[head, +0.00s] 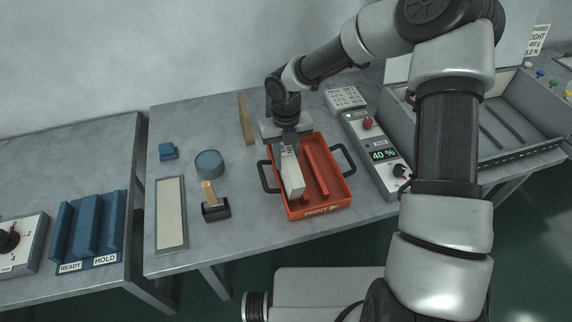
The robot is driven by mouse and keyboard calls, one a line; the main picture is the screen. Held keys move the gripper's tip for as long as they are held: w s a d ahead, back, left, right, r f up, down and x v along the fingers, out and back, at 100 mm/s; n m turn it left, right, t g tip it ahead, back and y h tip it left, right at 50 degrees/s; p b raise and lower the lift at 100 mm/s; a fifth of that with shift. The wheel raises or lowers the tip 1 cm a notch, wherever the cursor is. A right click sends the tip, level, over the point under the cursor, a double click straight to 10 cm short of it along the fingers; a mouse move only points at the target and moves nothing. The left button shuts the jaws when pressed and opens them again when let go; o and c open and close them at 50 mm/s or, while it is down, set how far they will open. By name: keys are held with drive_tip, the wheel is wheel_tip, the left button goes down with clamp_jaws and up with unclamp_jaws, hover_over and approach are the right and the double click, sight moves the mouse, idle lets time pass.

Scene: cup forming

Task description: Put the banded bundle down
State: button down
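A pale, long block, which I take for the banded bundle (292,174), is at the left side of the red tray (343,197) marked PRINT. The tray has a raised red divider and a black handle on each side. My gripper (289,146) is at the bundle's far end, from above, and appears shut on it. The bundle lies lengthwise, left of the divider. I cannot tell whether it touches the tray floor. The band is too small to make out, and the fingertips are partly hidden.
Left of the tray are a stamp (210,196) on a black holder, a round blue-topped tin (209,164), a blue block (168,151) and a pale pad (171,214). A control box (377,150) stands right. Blue READY/HOLD rack (88,226) is on the left table.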

drive_tip(key=shift+f, duration=1.25)
drive_tip(key=shift+f, duration=0.25)
drive_tip(key=c, duration=1.4)
unclamp_jaws()
drive_tip(key=shift+o, duration=0.2)
drive_tip(key=shift+s+f, duration=0.1)
wheel_tip(320, 180, up, 13)
drive_tip(key=shift+f+p, duration=0.15)
drive_tip(key=shift+p, duration=0.3)
